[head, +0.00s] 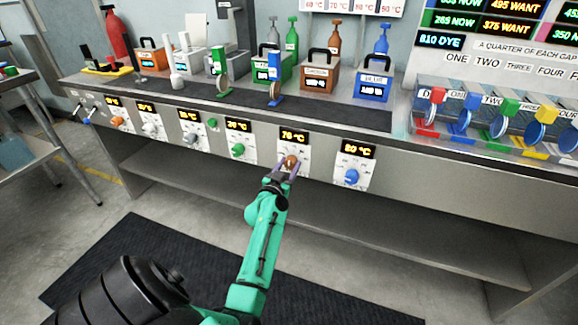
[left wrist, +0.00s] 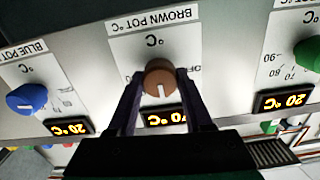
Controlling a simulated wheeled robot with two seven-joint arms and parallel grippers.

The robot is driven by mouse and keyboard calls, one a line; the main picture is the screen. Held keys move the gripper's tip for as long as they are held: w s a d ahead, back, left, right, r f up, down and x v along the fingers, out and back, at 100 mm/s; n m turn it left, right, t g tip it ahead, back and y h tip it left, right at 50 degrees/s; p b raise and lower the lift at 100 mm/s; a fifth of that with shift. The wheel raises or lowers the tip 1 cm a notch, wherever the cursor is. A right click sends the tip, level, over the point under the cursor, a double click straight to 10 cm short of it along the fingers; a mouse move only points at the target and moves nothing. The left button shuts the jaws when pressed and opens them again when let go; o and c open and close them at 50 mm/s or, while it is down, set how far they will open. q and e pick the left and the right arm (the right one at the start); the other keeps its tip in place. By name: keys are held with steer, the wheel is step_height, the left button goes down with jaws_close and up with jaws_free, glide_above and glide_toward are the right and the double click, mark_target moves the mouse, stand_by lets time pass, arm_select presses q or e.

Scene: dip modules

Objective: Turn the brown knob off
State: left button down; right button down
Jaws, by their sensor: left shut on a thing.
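The brown knob (head: 291,162) is on the bench's front panel, under a display reading about 70 °C. In the left wrist view, the brown knob (left wrist: 160,80) sits under a "BROWN POT" label, seen upside down, with a pale pointer line on its face. My left gripper (head: 284,170) is at the knob, its fingers on either side of it and shut on it. The fingers also show in the left wrist view (left wrist: 160,92). They partly cover the display. My right gripper is not in view.
A blue knob (head: 351,177) sits to the right and a green knob (head: 238,150) to the left on the same panel. The brown pot (head: 318,77) and blue pot (head: 373,86) stand on the bench above. An open shelf (head: 240,190) lies below the panel.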

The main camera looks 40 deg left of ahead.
arm_select(q)
steer(key=n+p, duration=0.1)
steer(key=n, duration=0.3)
steer(key=shift+n, duration=0.3)
steer(key=n+p, duration=0.1)
steer(key=n, duration=0.2)
steer(key=shift+n, duration=0.3)
steer(key=n, duration=0.3)
steer(key=shift+n+p, duration=0.3)
steer(key=shift+n, duration=2)
steer(key=shift+f, duration=0.1)
steer(key=shift+c, duration=1.5)
jaws_free()
